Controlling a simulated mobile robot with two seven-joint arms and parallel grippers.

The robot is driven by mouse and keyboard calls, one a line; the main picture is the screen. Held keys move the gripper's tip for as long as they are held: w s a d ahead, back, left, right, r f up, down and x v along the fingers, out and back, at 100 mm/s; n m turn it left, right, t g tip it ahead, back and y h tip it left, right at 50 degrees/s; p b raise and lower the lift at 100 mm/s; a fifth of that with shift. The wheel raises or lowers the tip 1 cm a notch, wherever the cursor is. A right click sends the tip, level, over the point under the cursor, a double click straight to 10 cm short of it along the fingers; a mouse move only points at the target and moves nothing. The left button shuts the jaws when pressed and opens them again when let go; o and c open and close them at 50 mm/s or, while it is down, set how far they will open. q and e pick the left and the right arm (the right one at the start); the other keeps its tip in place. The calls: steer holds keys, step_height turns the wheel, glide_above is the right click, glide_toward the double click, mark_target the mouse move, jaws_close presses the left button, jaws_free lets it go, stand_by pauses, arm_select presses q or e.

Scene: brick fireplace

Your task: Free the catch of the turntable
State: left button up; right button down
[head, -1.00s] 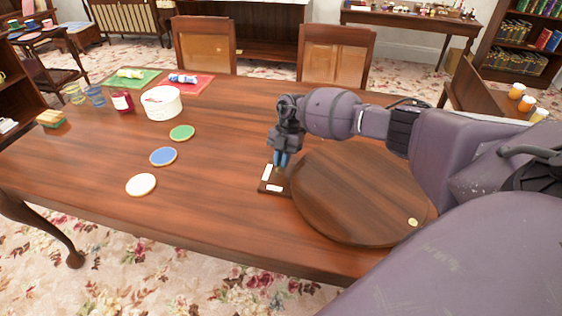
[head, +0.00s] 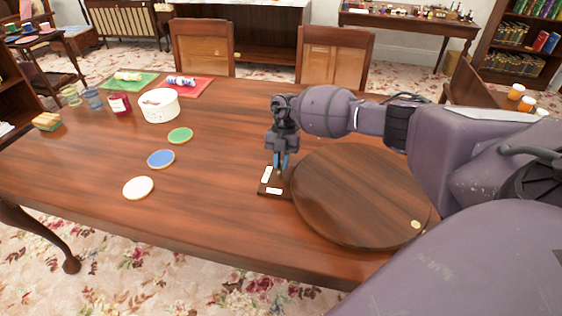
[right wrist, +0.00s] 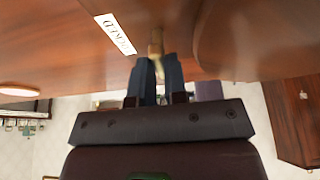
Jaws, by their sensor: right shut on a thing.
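The turntable (head: 362,195) is a round dark wooden disc on the right of the table in the head view, with a small pale dot near its front right rim. A small dark catch base (head: 267,190) with two white labels sits against its left edge. My right gripper (head: 280,168) points down over this base, its blue fingers shut on a small brass-coloured catch knob, which shows between the fingertips in the right wrist view (right wrist: 156,42). One label (right wrist: 116,34) shows beside it. The turntable's edge (right wrist: 245,40) is close by. My left gripper is not in view.
Green (head: 180,135), blue (head: 161,159) and white (head: 138,187) discs lie left of the catch. A white tub (head: 160,105), a red jar (head: 119,104), glasses, a sponge (head: 47,121) and two coloured mats stand farther back left. The table's front middle is clear.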

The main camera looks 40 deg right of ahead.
steer(key=c, duration=1.2)
jaws_free()
steer(key=shift+o, duration=0.2)
steer(key=v, duration=1)
steer(key=shift+r, duration=0.35)
steer(key=shift+d, duration=0.1)
